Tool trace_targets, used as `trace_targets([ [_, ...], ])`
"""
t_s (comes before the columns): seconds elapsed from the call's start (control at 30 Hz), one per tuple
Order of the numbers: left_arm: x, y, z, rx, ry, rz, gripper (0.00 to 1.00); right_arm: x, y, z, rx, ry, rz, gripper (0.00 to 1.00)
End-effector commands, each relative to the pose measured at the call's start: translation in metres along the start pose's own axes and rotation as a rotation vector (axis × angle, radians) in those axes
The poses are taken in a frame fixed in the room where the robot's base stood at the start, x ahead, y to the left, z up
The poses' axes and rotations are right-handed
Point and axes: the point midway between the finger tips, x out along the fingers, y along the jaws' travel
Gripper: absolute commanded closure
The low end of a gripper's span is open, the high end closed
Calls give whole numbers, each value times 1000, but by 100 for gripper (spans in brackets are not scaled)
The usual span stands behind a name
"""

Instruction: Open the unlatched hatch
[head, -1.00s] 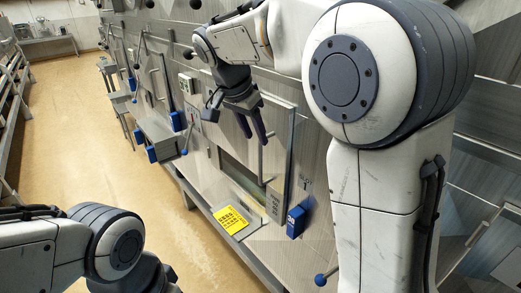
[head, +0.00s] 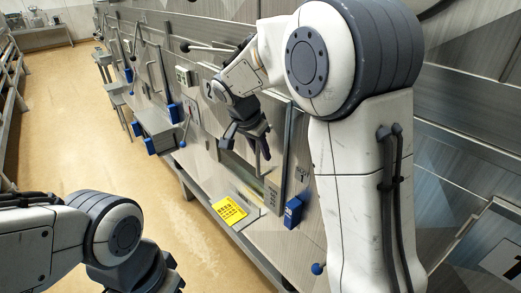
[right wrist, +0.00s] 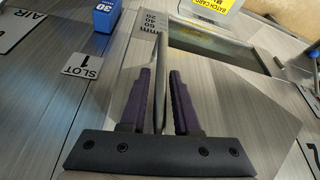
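The hatch is a grey metal panel (right wrist: 235,105) in the wall on the right, with a long upright bar handle (right wrist: 161,60). A dark rectangular opening or window (right wrist: 225,50) lies beside the panel's lower edge; it also shows in the head view (head: 238,172). My right gripper (head: 247,147) is at the hatch, with its fingers near the handle. In the right wrist view my right gripper (right wrist: 160,82) has its two dark fingers apart, one on each side of the bar, with gaps visible. My left arm is at lower left; its fingers are out of view.
A blue block marked 30 (head: 293,212) sits beside the hatch, near a "SLOT 1" plate (right wrist: 83,65). A yellow batch card (head: 229,210) lies on the ledge below. Similar stations with bars and blue blocks line the wall further off. The floor (head: 80,130) is clear.

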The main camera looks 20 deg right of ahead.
Motion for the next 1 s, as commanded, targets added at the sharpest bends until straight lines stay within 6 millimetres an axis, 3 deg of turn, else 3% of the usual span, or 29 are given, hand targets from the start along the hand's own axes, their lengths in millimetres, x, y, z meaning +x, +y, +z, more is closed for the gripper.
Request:
trace_targets([
  [0.03, 0, 0, 0, 0, 0, 0, 50, 0, 0, 0, 0, 0, 0, 94],
  [0.07, 0, 0, 0, 0, 0, 0, 50, 0, 0, 0, 0, 0, 0, 100],
  [1.0, 0, 0, 0, 0, 0, 0, 50, -1, 0, 0, 0, 1, -2, 100],
])
